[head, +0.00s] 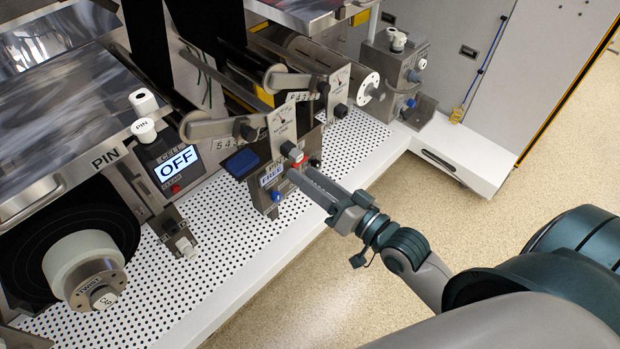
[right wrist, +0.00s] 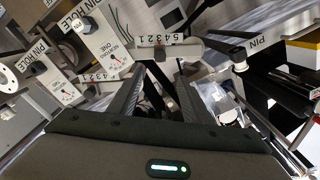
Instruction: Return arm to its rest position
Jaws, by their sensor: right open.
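My right arm comes in from the lower right in the head view and reaches out over the white perforated deck (head: 225,250). My left gripper is not in view.
Dial plates with lever arms (head: 220,127) stand just above the gripper. A grey box with knobs (head: 397,68) is at the back. A display reading OFF (head: 178,163) and a white roll (head: 80,258) are at the left. Open floor (head: 400,200) lies in front of the deck.

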